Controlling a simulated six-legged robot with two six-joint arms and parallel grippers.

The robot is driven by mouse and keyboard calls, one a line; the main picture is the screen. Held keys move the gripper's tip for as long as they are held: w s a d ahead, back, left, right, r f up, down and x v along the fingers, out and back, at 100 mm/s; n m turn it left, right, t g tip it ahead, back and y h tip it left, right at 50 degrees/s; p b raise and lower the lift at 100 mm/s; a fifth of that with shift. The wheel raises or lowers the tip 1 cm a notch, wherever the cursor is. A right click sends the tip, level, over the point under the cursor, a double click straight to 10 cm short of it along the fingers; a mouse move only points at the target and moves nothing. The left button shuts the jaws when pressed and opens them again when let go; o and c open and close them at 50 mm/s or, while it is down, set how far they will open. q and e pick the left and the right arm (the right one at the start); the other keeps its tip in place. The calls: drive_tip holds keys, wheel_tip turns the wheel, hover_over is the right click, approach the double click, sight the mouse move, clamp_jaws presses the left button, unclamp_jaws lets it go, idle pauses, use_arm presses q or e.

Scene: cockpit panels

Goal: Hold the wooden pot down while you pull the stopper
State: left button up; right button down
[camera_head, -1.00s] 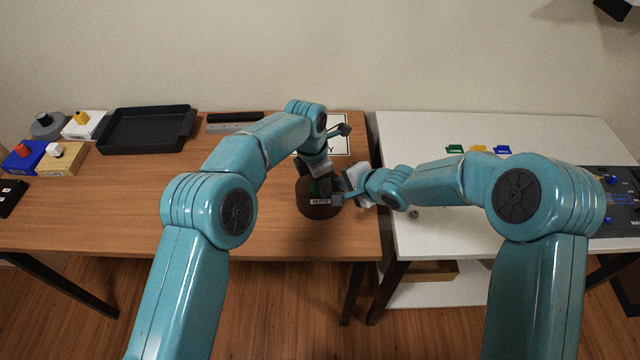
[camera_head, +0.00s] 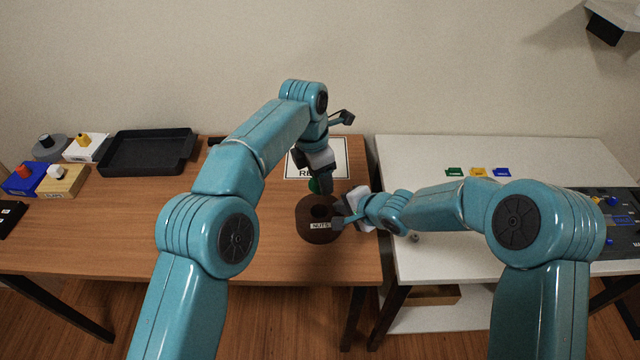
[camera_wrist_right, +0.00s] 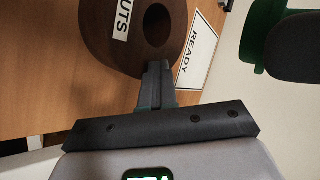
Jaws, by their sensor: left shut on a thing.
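The dark brown wooden pot (camera_head: 306,213) stands upright near the right end of the wooden table, its NUTS label facing me and its round top hole open. My left gripper (camera_head: 322,186) is shut on the green stopper (camera_head: 314,186), above and apart from the pot. The stopper also shows in the right wrist view (camera_wrist_right: 260,32), beside a dark finger. My right gripper (camera_head: 338,222) is at the pot's right side. In the right wrist view its fingers (camera_wrist_right: 157,72) are together, with their tips at the pot's rim (camera_wrist_right: 108,50).
A white READY card (camera_head: 336,172) lies behind the pot. A black tray (camera_head: 148,152) and several small blocks with knobs stand at the left. A white table (camera_head: 430,155) with coloured tags adjoins on the right. Bare wood lies left of the pot.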

idle(0.4)
